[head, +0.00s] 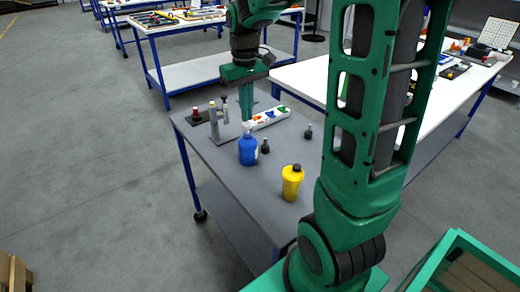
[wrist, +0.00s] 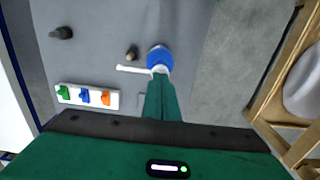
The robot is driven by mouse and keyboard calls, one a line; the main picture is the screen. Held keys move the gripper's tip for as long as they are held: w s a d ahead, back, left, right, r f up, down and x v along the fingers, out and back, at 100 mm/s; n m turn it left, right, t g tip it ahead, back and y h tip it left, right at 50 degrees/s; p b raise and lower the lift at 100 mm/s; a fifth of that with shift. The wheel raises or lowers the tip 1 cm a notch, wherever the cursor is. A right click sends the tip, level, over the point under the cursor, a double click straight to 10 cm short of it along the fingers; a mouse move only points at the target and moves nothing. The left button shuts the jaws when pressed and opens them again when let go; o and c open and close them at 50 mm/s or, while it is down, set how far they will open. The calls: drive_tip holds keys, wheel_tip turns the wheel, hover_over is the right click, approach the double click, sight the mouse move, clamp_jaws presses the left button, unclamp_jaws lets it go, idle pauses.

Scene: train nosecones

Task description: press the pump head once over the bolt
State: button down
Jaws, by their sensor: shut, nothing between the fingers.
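A blue pump bottle (head: 247,151) stands upright on the grey table (head: 216,158). In the wrist view I see the bottle (wrist: 159,54) from above, with a white nozzle (wrist: 132,69) pointing left. My gripper (head: 246,119) is shut and empty, pointing down above the table. In the wrist view its fingertips (wrist: 161,76) overlap the pump head; I cannot tell whether they touch it. A small dark upright piece, probably the bolt (head: 265,146), stands beside the bottle. It also shows in the wrist view (wrist: 131,53), near the nozzle but not clearly under its tip.
A yellow bottle (head: 292,182) stands near the front. Another dark piece (head: 308,132) stands to the right. A white tray (head: 267,118) with coloured pieces lies behind, with a grey stand (head: 216,121) and a red-topped item (head: 196,115) at the left.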

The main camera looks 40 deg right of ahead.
drive_tip(key=shift+f, duration=0.3)
drive_tip(key=shift+f, duration=0.85)
drive_tip(key=shift+r, duration=1.2)
wheel_tip(320, 180, up, 6)
idle(0.4)
idle(0.4)
